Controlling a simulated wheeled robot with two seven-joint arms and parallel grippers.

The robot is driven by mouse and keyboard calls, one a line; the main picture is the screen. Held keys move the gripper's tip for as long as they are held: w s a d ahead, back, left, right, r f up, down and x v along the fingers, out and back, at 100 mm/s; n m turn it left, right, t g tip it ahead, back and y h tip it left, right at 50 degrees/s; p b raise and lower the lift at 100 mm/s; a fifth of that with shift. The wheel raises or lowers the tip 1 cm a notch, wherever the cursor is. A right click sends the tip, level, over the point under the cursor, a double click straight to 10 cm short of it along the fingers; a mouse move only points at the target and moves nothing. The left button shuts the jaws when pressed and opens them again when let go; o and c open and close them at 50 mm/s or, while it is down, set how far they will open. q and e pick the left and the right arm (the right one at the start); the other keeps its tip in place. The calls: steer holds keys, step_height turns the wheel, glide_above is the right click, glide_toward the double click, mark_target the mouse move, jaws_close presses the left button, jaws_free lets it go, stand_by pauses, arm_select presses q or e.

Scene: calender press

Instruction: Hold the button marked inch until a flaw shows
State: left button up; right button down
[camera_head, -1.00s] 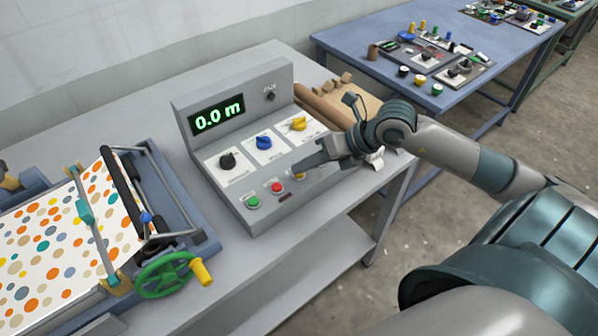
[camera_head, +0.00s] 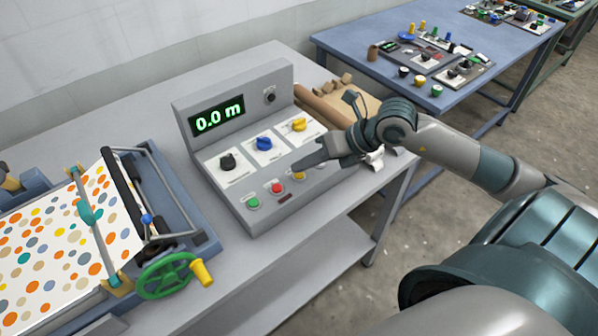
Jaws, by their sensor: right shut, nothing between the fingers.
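The grey control box (camera_head: 262,185) stands on the table with a green "0.0 m" readout (camera_head: 217,116). Along its front lie a green button (camera_head: 253,203), a red button (camera_head: 277,188) and a yellow button (camera_head: 299,176). Their labels are too small to read, so I cannot tell which is marked inch. My right gripper (camera_head: 300,166) is shut and empty, its tip just over the yellow button; whether they touch I cannot tell. The white web with coloured dots (camera_head: 62,236) lies on the press at left; no clear flaw shows on it. My left gripper is out of view.
Black, blue (camera_head: 264,144) and yellow knobs sit on the sloped panel behind the buttons. A green handwheel (camera_head: 165,276) with a yellow handle stands at the press. Brown rolls and blocks lie behind my right wrist. A blue table (camera_head: 350,42) with other panels stands behind.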

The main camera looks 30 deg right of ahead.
steer(key=shift+r, duration=0.45)
step_height(320, 180, up, 5)
steer(key=p, duration=0.3)
stand_by(0.4)
stand_by(0.6)
